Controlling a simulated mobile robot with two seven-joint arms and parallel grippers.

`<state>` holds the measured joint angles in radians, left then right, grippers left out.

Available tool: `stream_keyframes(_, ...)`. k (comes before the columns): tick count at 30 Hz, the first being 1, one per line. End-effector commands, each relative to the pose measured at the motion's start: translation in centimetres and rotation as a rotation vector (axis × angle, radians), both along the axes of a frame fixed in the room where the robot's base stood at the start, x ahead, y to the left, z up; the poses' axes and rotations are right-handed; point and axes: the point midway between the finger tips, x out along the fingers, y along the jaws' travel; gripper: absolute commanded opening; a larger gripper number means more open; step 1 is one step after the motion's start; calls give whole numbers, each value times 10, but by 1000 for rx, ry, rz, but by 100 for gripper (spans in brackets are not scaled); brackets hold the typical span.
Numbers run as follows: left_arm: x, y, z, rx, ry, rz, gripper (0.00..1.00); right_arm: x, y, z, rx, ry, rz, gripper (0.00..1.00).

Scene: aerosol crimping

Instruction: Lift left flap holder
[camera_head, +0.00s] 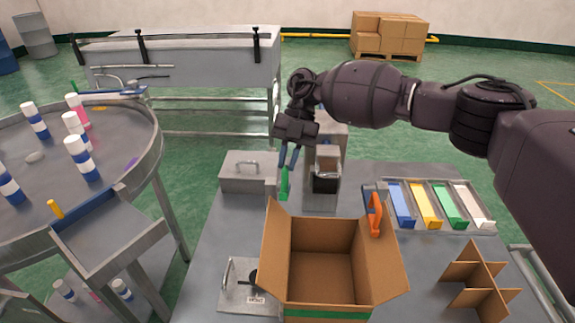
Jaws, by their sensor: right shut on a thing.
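An open cardboard box (322,260) stands on the grey table, its flaps spread outward. My right gripper (289,158) reaches in from the right, above and behind the box's left flap. It points down and is shut on a green flap holder (284,184), which hangs just behind the box's back left corner. Whether the holder touches the flap or table is hard to tell. An orange flap holder (375,213) sits at the box's right flap. My left gripper is not in view.
A grey metal case (248,172) and a block-shaped fixture (326,178) stand behind the box. Coloured bins (426,205) and a cardboard divider (479,282) are at right. A plate with a handle (240,292) lies left. A round table (120,155) holds several striped cans.

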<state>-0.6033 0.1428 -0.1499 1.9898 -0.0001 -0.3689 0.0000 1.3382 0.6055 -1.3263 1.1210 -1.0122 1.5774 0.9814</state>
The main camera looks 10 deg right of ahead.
Motion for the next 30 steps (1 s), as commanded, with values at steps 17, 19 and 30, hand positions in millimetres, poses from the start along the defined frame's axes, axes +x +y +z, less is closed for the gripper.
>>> stream_keyframes(17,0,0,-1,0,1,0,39,3,-1,2,3,16,0,18)
stream_keyframes(19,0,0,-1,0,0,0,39,3,-1,2,3,16,0,29)
stream_keyframes(30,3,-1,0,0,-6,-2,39,3,-1,2,2,17,-1,39)
